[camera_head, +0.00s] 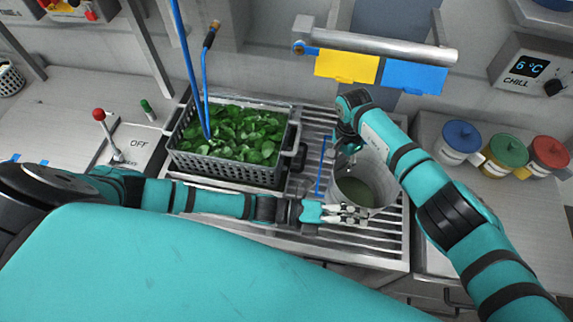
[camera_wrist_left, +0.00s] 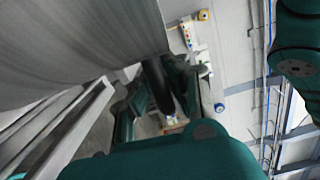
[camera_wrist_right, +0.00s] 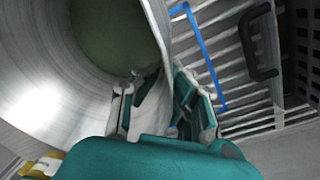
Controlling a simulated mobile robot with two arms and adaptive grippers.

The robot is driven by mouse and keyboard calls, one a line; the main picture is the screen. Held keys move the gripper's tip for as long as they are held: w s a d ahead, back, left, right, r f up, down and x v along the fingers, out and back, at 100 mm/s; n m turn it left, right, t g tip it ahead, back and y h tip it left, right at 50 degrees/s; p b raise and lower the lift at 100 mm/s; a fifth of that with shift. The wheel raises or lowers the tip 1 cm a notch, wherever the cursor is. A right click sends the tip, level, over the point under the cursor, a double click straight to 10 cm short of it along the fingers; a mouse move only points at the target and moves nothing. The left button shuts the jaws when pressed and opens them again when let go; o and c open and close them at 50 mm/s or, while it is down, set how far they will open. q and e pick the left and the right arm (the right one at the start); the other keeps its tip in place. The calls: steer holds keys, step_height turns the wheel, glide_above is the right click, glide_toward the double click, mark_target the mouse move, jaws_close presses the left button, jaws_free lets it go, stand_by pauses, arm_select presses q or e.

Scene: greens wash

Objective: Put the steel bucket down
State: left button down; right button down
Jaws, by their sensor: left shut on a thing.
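The steel bucket (camera_head: 378,190) is over the right part of the slatted metal rack (camera_head: 385,240), with dull green contents inside. I cannot tell whether its base touches the slats. My left gripper (camera_head: 350,213) is at the bucket's near side and shut on it. My right gripper (camera_head: 345,155) is at the bucket's far left rim. In the right wrist view its fingers (camera_wrist_right: 165,100) are apart, one inside the bucket (camera_wrist_right: 40,90) and one outside.
A grey crate (camera_head: 225,175) of green leaves stands left of the bucket, its black handle (camera_head: 299,158) facing it. Lidded jars (camera_head: 505,150) stand on the right counter. A rail with yellow (camera_head: 346,66) and blue (camera_head: 413,76) cards hangs behind.

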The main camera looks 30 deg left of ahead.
arm_select(q)
steer(key=c, duration=1.6)
jaws_free()
steer(key=shift+a, duration=0.1)
steer(key=shift+c, duration=0.2)
arm_select(e)
steer(key=c, duration=1.8)
jaws_free()
steer(key=shift+d, duration=0.1)
steer(key=shift+c, duration=0.2)
arm_select(q)
steer(key=shift+o, duration=1.4)
steer(key=shift+s, duration=0.1)
arm_select(e)
steer(key=o, duration=0.4)
steer(key=shift+s, duration=0.1)
steer(key=shift+c, duration=0.2)
arm_select(q)
steer(key=o, duration=0.8)
steer(key=shift+o, duration=0.2)
steer(key=v, duration=1.2)
arm_select(e)
steer(key=shift+o, duration=0.4)
steer(key=o, duration=0.7)
steer(key=shift+r, duration=0.15)
